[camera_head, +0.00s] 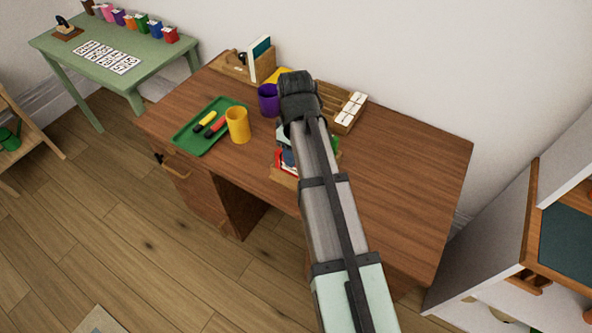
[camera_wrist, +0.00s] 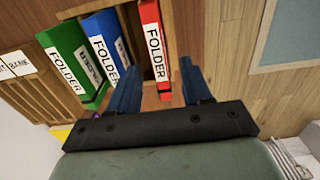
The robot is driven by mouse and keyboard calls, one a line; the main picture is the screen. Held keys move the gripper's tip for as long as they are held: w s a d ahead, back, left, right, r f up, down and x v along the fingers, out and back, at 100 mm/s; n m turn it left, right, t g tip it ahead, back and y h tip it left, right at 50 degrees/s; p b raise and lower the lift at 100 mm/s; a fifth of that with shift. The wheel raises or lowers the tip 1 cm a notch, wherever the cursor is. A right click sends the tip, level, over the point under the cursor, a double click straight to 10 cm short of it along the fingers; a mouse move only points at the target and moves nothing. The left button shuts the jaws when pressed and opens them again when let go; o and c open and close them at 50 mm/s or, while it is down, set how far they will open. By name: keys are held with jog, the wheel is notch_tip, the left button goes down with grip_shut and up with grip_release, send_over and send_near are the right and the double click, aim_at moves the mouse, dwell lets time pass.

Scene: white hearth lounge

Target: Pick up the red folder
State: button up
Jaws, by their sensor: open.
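The red folder (camera_wrist: 154,45) has a white "FOLDER" label and stands in a wooden holder, beside a blue folder (camera_wrist: 107,47) and a green folder (camera_wrist: 70,60) in the wrist view. My gripper (camera_wrist: 160,68) is open, with its two blue fingers on either side of the red folder's near end in the picture. I cannot tell whether the fingers reach around it, and no contact shows. In the head view my arm covers the gripper and much of the folders; a red edge of the red folder (camera_head: 279,164) shows left of the arm.
On the brown desk (camera_head: 410,175) stand a green tray (camera_head: 186,147) with markers, a yellow cup (camera_head: 237,126), a purple cup (camera_head: 268,98) and a wooden card box (camera_head: 343,121). The desk's right side is clear. A white wall runs behind it.

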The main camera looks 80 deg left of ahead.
jog(key=shift+w+f, duration=0.1)
jog(key=shift+f, duration=2.9)
grip_shut()
